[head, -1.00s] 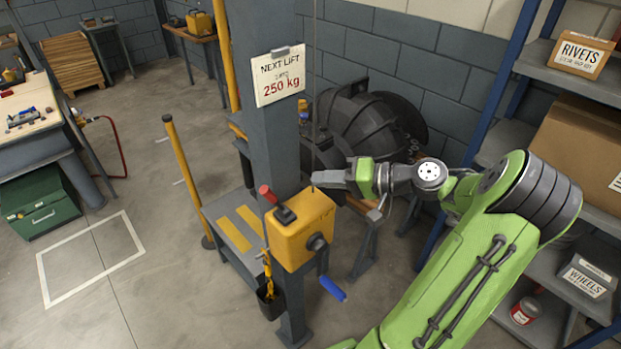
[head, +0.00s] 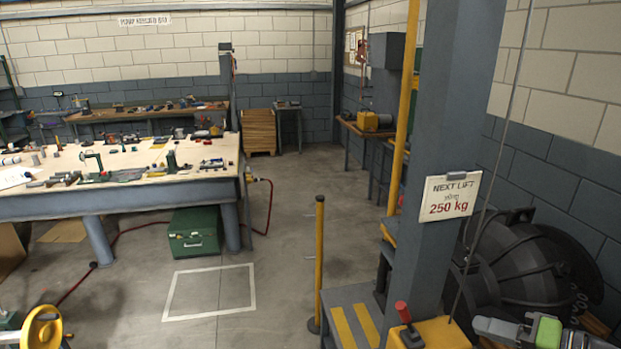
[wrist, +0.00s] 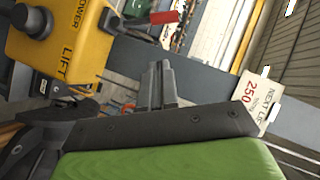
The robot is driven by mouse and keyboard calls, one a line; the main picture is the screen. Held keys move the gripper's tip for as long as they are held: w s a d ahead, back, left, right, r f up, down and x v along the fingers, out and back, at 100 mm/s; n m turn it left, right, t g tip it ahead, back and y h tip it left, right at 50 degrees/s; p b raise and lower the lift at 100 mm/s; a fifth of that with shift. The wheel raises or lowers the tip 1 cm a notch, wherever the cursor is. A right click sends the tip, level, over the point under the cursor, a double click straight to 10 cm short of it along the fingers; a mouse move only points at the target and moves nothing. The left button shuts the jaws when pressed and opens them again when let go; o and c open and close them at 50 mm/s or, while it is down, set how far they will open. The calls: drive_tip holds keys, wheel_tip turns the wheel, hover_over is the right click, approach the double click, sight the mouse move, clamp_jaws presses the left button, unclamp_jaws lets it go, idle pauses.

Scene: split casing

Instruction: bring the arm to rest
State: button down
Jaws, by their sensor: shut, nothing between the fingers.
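My gripper (head: 480,323) shows at the lower right edge of the head view, with its grey fingers pointing left. Part of my green wrist shows behind it. In the wrist view my gripper (wrist: 160,83) has its two grey fingers together, with nothing between them. It is beside the grey post (head: 433,150), a little to the right of and apart from the yellow lift box (head: 445,333). The box, marked LIFT, also shows in the wrist view (wrist: 60,45) at the upper left. Most of my arm is outside the head view.
A red-handled lever (head: 404,315) stands on the lift box. A sign reading 250 kg (head: 449,197) hangs on the post. A large dark casing (head: 530,265) lies behind at right. A yellow bollard (head: 319,260) stands left.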

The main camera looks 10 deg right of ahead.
drive_tip(key=w+a+f+n+g+h+b, duration=0.15)
drive_tip(key=a+g, duration=0.25)
drive_tip(key=a, duration=0.4)
drive_tip(key=w+a+f+n+g+h, duration=0.1)
drive_tip(key=a+f+n+g+h, duration=0.2)
drive_tip(key=a, duration=0.6)
drive_tip(key=s+a+r+n+h+b, duration=0.2)
drive_tip(key=s+a, duration=0.4)
drive_tip(key=s, duration=0.8)
drive_tip(key=shift+s+a+r+t+h, duration=0.2)
drive_tip(key=shift+t+h, duration=0.1)
drive_tip(key=shift+h, duration=0.45)
